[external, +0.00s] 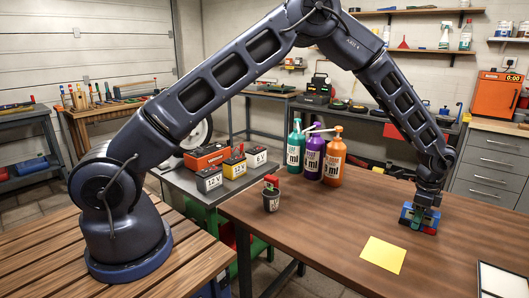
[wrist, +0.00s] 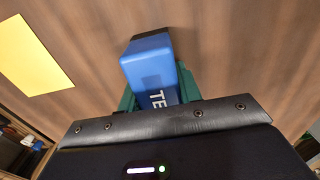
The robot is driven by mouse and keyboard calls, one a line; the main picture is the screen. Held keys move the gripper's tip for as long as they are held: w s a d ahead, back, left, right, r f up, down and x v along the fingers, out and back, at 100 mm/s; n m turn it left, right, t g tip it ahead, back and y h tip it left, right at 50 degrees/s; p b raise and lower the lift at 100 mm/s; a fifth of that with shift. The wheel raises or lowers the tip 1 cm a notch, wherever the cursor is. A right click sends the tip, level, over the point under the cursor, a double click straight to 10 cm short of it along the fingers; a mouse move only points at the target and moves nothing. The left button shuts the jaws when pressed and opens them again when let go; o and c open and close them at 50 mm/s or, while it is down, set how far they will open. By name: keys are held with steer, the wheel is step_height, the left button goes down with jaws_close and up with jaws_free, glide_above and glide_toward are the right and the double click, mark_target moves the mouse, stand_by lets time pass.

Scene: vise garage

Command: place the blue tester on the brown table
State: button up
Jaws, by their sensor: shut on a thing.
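The blue tester (wrist: 150,65) is a small blue box with white lettering and a dark end. My gripper (wrist: 158,95), with green fingers, is shut on it. In the external view my gripper (external: 420,222) points down over the right part of the brown table (external: 330,235), with the blue tester (external: 406,213) between its fingers. The tester is at or just above the tabletop; I cannot tell whether it touches. The brown table top also fills the wrist view (wrist: 240,50).
A yellow sheet (external: 383,254) lies left of and nearer than my gripper. Green, purple and orange bottles (external: 334,160) stand at the table's back edge. The table's middle is clear.

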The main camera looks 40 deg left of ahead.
steer(key=o, duration=1.1)
steer(key=shift+f, duration=0.1)
